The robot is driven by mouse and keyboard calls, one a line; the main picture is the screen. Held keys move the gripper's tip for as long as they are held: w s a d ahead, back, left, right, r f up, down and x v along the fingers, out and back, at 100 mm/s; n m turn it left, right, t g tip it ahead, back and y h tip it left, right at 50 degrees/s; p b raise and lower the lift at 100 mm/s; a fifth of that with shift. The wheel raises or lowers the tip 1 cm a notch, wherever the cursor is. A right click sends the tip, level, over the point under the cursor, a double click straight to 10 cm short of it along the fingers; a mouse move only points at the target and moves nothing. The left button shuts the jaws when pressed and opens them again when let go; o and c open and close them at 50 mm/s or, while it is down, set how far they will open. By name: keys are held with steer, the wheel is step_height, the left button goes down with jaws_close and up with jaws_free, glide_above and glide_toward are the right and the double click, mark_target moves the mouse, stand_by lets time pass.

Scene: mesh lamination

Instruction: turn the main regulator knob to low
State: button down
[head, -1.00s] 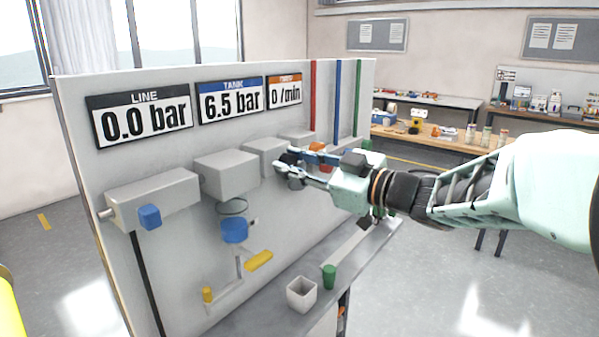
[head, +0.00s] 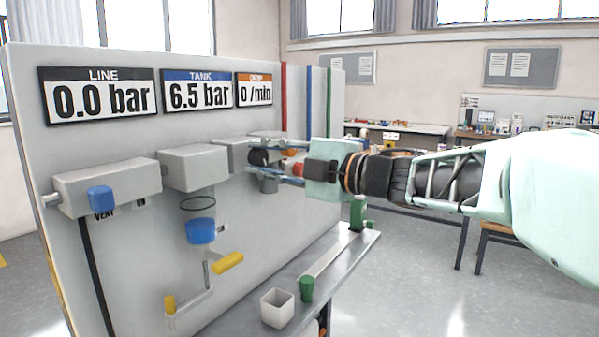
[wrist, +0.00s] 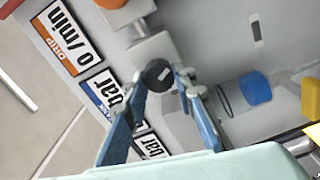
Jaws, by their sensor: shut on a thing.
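A round black knob (wrist: 156,76) with a pale mark on its face sits on a grey block (wrist: 152,48) of the panel; I take it for the main regulator knob. My gripper (wrist: 162,77) has its blue fingers on either side of the knob and is shut on it. In the head view my gripper (head: 252,158) reaches in from the right, one finger above the dark knob (head: 259,157) and one below. No low marking is readable.
Displays read LINE 0.0 bar (head: 104,96), TANK 6.5 bar (head: 201,95) and DRIP 0/min (head: 254,90). An orange part (wrist: 112,4) is near the knob.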

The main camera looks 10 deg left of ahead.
steer(key=n+b, duration=0.4)
steer(key=shift+f+n, duration=0.3)
steer(key=shift+f, duration=0.05)
steer(key=n+b, duration=0.3)
steer(key=shift+f+n, duration=0.1)
steer(key=shift+n, duration=0.2)
steer(key=n+b, duration=0.3)
steer(key=n, duration=0.1)
steer(key=shift+w+n+b, duration=0.1)
steer(key=shift+n+b, duration=0.2)
steer(key=shift+b, duration=0.05)
steer(key=n+b, duration=0.3)
steer(key=shift+w+d+f+n, duration=0.1)
steer(key=shift+n, duration=0.2)
steer(key=n+b, duration=0.2)
steer(key=n, duration=0.1)
steer(key=shift+n, duration=0.3)
steer(key=n+b, duration=0.1)
steer(key=n, duration=0.1)
steer(key=shift+w+n, duration=0.1)
steer(key=shift+n, duration=0.3)
steer(key=n, duration=0.4)
steer(key=shift+w+r, duration=0.1)
steer(key=shift+r, duration=0.1)
steer(key=shift+d+n, duration=0.1)
steer(key=shift+n, duration=2)
steer(key=shift+r, duration=0.1)
